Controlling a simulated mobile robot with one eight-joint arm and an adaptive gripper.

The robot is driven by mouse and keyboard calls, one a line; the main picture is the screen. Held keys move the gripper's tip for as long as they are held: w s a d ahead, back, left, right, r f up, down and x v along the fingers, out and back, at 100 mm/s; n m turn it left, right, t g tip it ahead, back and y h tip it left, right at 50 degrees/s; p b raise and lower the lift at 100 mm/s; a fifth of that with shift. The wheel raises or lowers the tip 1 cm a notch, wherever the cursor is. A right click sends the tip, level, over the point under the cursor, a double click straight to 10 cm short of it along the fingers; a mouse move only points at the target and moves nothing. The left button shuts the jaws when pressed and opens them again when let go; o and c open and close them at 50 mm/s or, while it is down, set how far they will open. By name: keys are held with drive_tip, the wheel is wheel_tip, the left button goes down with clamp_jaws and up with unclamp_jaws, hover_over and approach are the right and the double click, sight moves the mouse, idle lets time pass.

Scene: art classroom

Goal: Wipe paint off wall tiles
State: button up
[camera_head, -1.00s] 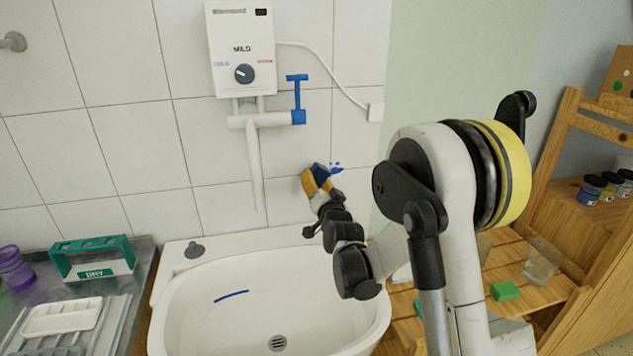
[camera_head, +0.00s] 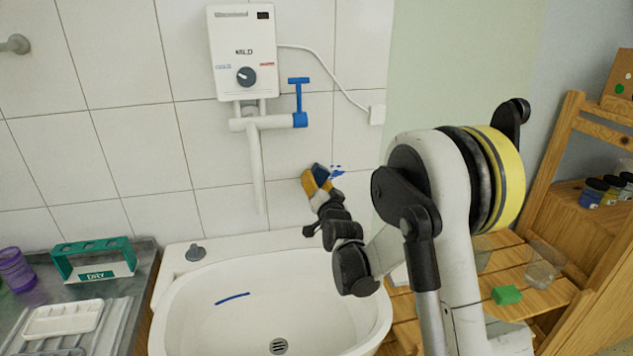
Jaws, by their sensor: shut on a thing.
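Blue paint (camera_head: 337,171) marks the white wall tiles (camera_head: 214,160) above the right back of the sink. My gripper (camera_head: 318,190) is at the wall just left of this paint, shut on a yellow and dark blue sponge-like block (camera_head: 312,183). The block's dark face is toward the paint. It looks against or very close to the tiles; I cannot tell if it touches. Part of the paint may be hidden behind it. My gripper's fingertips are small and partly hidden by the block and my wrist.
The white sink (camera_head: 270,285) below has a blue streak (camera_head: 232,298) inside. A water heater (camera_head: 243,50) with a pipe and blue tap handle (camera_head: 299,100) hangs to the upper left. A green DRY holder (camera_head: 95,260) stands left. A green block (camera_head: 506,295) lies on the wooden shelf at right.

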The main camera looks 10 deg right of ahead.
sight(317, 179)
drive_tip(key=shift+w+r, duration=0.15)
drive_tip(key=shift+r, duration=0.2)
drive_tip(key=shift+w+r, duration=0.1)
drive_tip(key=shift+c, duration=0.6)
drive_tip(key=shift+s, duration=2.95)
drive_tip(key=shift+s, duration=0.1)
drive_tip(key=shift+s, duration=1.4)
